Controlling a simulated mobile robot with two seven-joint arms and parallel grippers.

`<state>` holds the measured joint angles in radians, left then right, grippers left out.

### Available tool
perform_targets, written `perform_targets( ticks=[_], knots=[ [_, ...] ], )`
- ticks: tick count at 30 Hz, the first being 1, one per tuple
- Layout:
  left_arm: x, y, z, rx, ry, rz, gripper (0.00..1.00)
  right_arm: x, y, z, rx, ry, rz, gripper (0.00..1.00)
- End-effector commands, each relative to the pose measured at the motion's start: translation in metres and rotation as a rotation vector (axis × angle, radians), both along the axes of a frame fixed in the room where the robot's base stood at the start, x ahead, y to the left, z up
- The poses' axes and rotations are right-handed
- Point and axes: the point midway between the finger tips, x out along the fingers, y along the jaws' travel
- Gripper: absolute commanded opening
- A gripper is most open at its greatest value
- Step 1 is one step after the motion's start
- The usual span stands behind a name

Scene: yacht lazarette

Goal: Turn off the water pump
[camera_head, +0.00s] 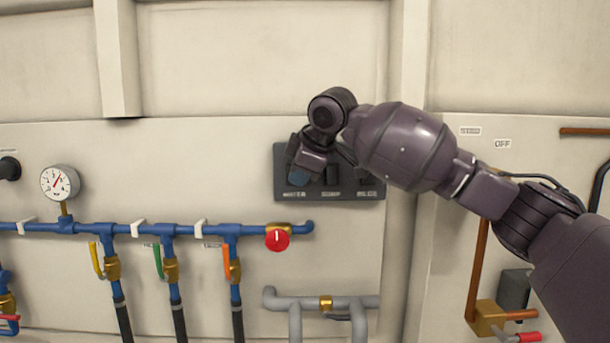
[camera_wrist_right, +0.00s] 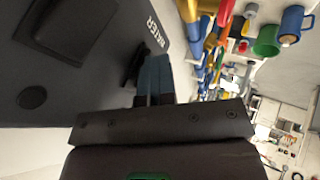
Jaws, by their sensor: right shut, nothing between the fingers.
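A dark switch panel (camera_head: 358,155) is fixed to the pale wall, with a row of small labels along its lower edge. My right gripper (camera_head: 299,177) is shut and empty at the panel's left end, covering the leftmost switch there. In the right wrist view the panel face (camera_wrist_right: 105,95) fills the upper left, with a label that seems to read "WATER". The closed bluish fingertips (camera_wrist_right: 152,72) are right beside a small dark switch (camera_wrist_right: 133,65) near that label. I cannot tell whether they touch it or which position it is in. My left gripper is out of view.
Blue pipes with coloured-handled valves (camera_head: 170,230), a red knob (camera_head: 277,240) and a pressure gauge (camera_head: 60,183) are left of and below the panel. Grey pipes (camera_head: 345,302) run beneath it. A red-handled brass valve (camera_head: 487,318) is at lower right. The wall above is clear.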

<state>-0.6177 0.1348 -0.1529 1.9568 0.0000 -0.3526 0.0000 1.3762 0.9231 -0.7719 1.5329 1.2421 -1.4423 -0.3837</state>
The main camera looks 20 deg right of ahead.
Motion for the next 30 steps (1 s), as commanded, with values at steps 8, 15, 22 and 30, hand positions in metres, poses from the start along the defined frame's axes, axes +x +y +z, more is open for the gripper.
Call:
perform_targets(
  ticks=[8, 15, 22, 30],
  knots=[
    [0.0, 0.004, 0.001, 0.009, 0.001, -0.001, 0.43, 0.001, -0.003, 0.004, -0.001, -0.002, -0.007, 0.0],
    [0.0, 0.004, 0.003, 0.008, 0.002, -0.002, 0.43, 0.002, -0.003, 0.016, 0.001, -0.008, -0.009, 0.0],
    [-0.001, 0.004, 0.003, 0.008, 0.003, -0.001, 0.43, 0.001, -0.003, 0.018, 0.0, -0.003, -0.008, 0.0],
    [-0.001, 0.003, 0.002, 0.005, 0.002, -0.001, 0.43, 0.001, -0.003, 0.016, -0.001, 0.0, -0.007, 0.0]
  ],
)
